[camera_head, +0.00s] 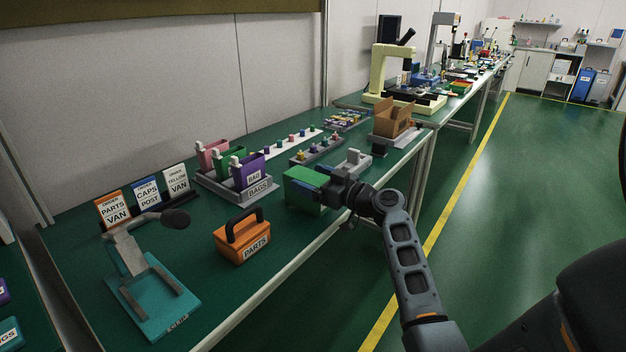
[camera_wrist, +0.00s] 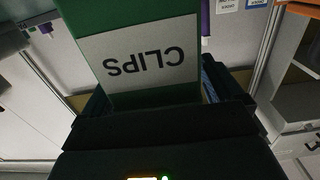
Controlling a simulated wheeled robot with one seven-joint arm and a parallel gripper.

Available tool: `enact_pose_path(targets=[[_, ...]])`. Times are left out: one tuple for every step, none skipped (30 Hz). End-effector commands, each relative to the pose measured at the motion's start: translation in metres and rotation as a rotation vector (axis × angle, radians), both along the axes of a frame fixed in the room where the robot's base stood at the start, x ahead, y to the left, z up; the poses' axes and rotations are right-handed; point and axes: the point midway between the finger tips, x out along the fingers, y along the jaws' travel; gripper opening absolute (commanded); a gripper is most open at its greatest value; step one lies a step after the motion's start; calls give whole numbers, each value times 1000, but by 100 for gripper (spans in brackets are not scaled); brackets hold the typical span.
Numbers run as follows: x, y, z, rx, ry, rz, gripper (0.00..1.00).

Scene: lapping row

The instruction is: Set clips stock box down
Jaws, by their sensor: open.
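The clips stock box is a green box (camera_head: 303,190) at the bench's front edge in the head view. It appears to rest on the green bench top, though its underside contact is not clear. In the wrist view the clips box (camera_wrist: 140,50) fills the upper middle, its white CLIPS label upside down. My gripper (camera_head: 335,192) is at the right side of the box in the head view. In the wrist view my gripper (camera_wrist: 160,95) is open, with the box between or just before its dark fingers. The fingertips are largely hidden.
An orange PARTS box (camera_head: 242,243) with a black handle stands left of the clips box. A grey BAGS tray (camera_head: 234,187) holds coloured bins behind. A grey fixture (camera_head: 355,162) and a cardboard box (camera_head: 393,118) lie to the right. A teal stand (camera_head: 155,295) is front left.

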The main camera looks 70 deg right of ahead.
Motion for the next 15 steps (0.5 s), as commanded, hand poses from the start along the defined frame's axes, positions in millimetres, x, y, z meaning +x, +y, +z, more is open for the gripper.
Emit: enact_pose_path(targets=[[0,0,1,0,0,0,94],[0,0,2,0,0,0,94],[-3,1,0,0,0,-1,94],[-6,1,0,0,0,0,94],[-9,2,-1,1,0,-1,94],[-15,3,-1,2,0,-2,94],[-20,5,-1,1,0,-2,94],[-25,6,-1,1,0,-1,94],[-33,8,-2,1,0,-3,94],[-39,10,-2,1,0,-2,94],[-45,11,-2,1,0,-2,94],[-54,13,-2,0,0,-2,94],[-60,15,-2,1,0,-2,94],[-66,16,-1,0,0,-3,94],[-73,18,-2,0,1,-2,94]])
